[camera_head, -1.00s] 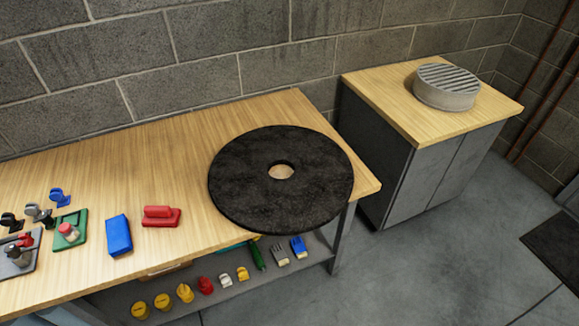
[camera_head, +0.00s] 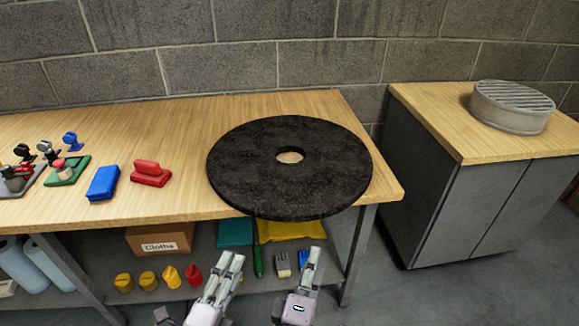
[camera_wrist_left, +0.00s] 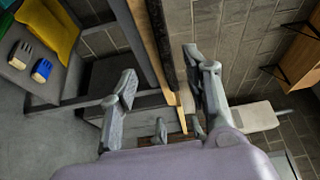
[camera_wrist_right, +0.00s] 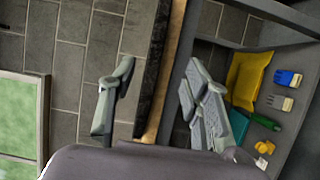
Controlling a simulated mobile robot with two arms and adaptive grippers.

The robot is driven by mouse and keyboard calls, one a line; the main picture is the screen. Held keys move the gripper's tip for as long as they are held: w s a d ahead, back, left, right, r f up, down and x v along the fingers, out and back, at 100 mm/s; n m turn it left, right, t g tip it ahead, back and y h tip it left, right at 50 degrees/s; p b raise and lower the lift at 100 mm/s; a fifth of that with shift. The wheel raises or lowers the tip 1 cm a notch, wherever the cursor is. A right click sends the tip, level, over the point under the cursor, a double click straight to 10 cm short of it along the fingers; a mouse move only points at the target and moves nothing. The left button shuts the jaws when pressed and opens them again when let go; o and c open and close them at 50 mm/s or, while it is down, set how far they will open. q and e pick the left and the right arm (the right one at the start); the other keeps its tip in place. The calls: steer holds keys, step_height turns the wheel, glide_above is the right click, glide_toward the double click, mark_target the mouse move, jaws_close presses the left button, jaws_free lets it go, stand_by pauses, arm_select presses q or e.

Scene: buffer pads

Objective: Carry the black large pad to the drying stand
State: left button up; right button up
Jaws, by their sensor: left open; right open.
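The black large pad (camera_head: 335,170) is a round disc with a centre hole. It lies flat on the wooden bench (camera_head: 150,120) near its right end, its front edge reaching past the bench front. The drying stand (camera_head: 512,107) is a round grey slatted drum on the cabinet at the right. My left gripper (camera_head: 230,262) and right gripper (camera_head: 312,262) are in front of the bench, below the pad, open and empty. In the left wrist view the pad's dark edge (camera_wrist_left: 162,45) shows edge-on beyond the fingers. In the right wrist view the pad's edge (camera_wrist_right: 150,70) shows between the fingers.
The grey cabinet (camera_head: 440,190) with a wooden top stands right of the bench, with a gap between them. A blue block (camera_head: 103,183), a red handled block (camera_head: 150,173) and clamps sit left of the pad. A lower shelf holds a carton (camera_head: 160,241), brushes and cloths.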

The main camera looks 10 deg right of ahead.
mark_target(260, 216)
arm_select(q)
steer(key=shift+r, duration=0.1)
arm_select(e)
steer(key=shift+r, duration=0.1)
arm_select(q)
steer(key=shift+w+d, duration=0.1)
arm_select(e)
steer(key=shift+w+d, duration=0.1)
arm_select(q)
steer(key=x, duration=1.7)
steer(key=shift+w, duration=0.15)
arm_select(e)
steer(key=x, duration=1.7)
steer(key=shift+w, duration=0.1)
arm_select(q)
steer(key=shift+c, duration=0.4)
arm_select(e)
steer(key=shift+c, duration=0.4)
arm_select(q)
jaws_close()
arm_select(e)
jaws_close()
